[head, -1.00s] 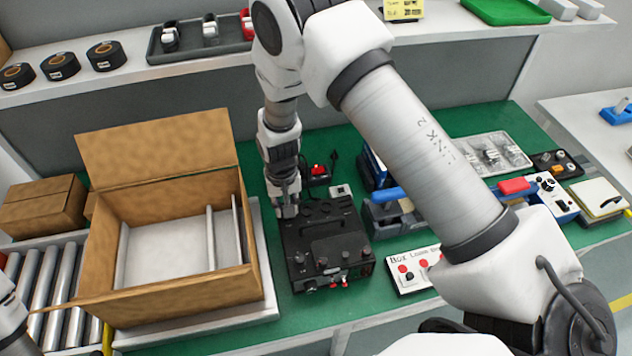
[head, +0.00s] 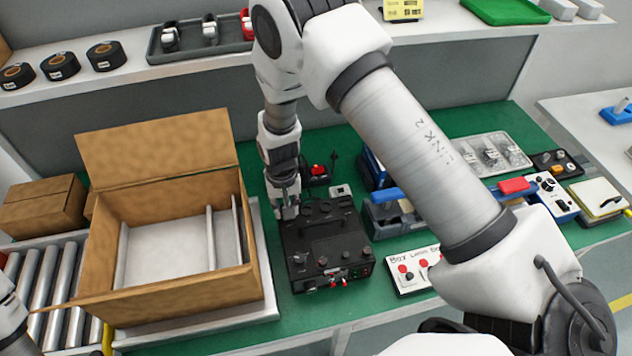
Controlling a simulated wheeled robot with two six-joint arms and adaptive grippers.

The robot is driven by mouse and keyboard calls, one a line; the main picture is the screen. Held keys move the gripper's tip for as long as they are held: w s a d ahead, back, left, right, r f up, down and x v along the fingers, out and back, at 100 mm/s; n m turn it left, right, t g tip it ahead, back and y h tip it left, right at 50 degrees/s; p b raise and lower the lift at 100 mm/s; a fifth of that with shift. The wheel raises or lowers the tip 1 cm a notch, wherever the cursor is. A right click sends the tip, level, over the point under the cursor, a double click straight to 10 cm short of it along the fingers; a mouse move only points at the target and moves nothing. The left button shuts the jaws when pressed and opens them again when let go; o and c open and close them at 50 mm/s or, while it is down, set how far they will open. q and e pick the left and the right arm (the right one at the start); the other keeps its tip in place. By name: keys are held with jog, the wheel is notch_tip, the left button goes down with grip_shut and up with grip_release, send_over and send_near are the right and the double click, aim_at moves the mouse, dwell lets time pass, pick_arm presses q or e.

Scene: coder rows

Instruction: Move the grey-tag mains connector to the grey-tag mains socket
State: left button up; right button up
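My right gripper (head: 287,207) points down at the back left corner of a black equipment box (head: 325,243) on the green bench. Its fingertips are at or just above the box's edge. They are too small and dark to show whether they are open or shut, or whether a connector is between them. I cannot make out the grey-tag mains connector or its socket. A small light grey plate (head: 341,191) with a dark mark lies behind the box. My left gripper is out of view; only a bit of that arm shows at the left edge.
An open cardboard carton (head: 180,306) stands close left of the black box. A small black unit with a red switch (head: 318,170) is behind it. A blue-handled device (head: 390,215) and a white panel with red buttons (head: 408,279) are to the right.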

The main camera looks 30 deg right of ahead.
jog(key=shift+o, duration=1.2)
notch_tip(320, 180, up, 12)
